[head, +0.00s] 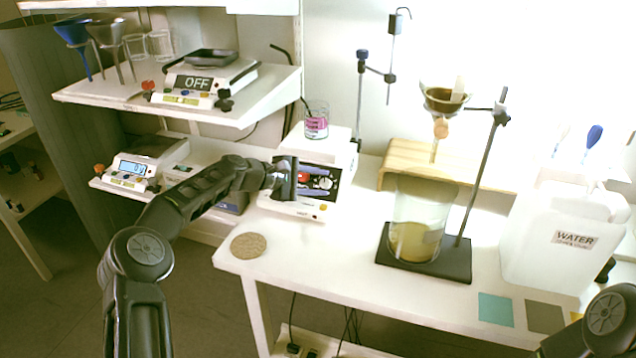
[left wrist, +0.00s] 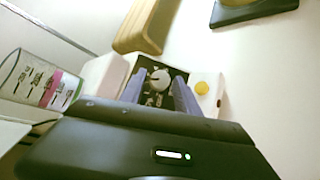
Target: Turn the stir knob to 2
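The white stirrer (head: 345,160) stands at the left end of the white table, with a beaker with a pink label (head: 316,122) on top. My left gripper (head: 316,180) is in front of its dark control panel. In the left wrist view the grey round stir knob (left wrist: 159,80) shows between the two bluish fingers of my left gripper (left wrist: 160,84). The fingers are apart, one on each side of the knob; contact cannot be told. The dial's numbers are too small to read. A yellow button (left wrist: 202,88) sits beside the panel. My right gripper is out of view.
A glass vessel with yellowish liquid (head: 415,230) stands on a dark stand base right of the stirrer. A water jug (head: 560,230) is at the right. A cork disc (head: 248,246) lies at the table's front left. Shelves with scales (head: 212,72) are at the left.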

